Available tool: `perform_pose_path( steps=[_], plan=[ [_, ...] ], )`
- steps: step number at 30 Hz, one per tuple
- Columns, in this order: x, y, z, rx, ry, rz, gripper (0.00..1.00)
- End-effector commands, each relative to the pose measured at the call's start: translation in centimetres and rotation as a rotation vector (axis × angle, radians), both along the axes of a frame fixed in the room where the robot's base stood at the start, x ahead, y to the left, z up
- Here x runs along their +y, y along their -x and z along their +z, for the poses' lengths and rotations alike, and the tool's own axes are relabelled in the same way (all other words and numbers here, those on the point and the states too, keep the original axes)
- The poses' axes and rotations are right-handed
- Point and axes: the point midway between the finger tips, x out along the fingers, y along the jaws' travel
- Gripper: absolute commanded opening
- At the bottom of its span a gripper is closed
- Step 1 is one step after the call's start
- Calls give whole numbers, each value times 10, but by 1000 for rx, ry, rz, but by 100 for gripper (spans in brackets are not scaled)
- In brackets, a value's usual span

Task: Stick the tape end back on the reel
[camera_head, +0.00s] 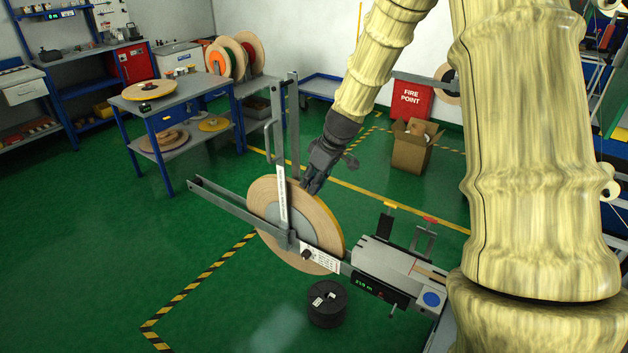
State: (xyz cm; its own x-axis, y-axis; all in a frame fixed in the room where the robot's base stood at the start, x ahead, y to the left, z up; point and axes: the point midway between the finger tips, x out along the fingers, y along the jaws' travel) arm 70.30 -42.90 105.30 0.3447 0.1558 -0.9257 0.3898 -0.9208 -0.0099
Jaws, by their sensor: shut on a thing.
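A large tan reel (322,222) with a grey centre stands upright in the middle of the view, carried on a grey metal payoff frame (230,207). A flat bar with a label crosses the front of the reel. My gripper (312,188) is at the reel's upper right edge, its dark fingers pointing down. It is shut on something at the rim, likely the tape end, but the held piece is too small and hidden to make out. I cannot tell whether the tape end touches the reel.
A grey device with a green display (364,286) sits right of the reel. A black spool (327,304) stands on the floor below. A blue-legged table (178,105) with reels is at back left, a cardboard box (411,148) at back right. Green floor at left is clear.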

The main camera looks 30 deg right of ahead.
Motion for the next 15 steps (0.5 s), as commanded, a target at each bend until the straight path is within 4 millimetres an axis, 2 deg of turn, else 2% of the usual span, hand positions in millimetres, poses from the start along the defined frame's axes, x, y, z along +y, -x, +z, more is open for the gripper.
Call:
perform_pose_path(
  steps=[15],
  plan=[
    [0, 0, -13, 0, 0, -1, 5]
  ],
)
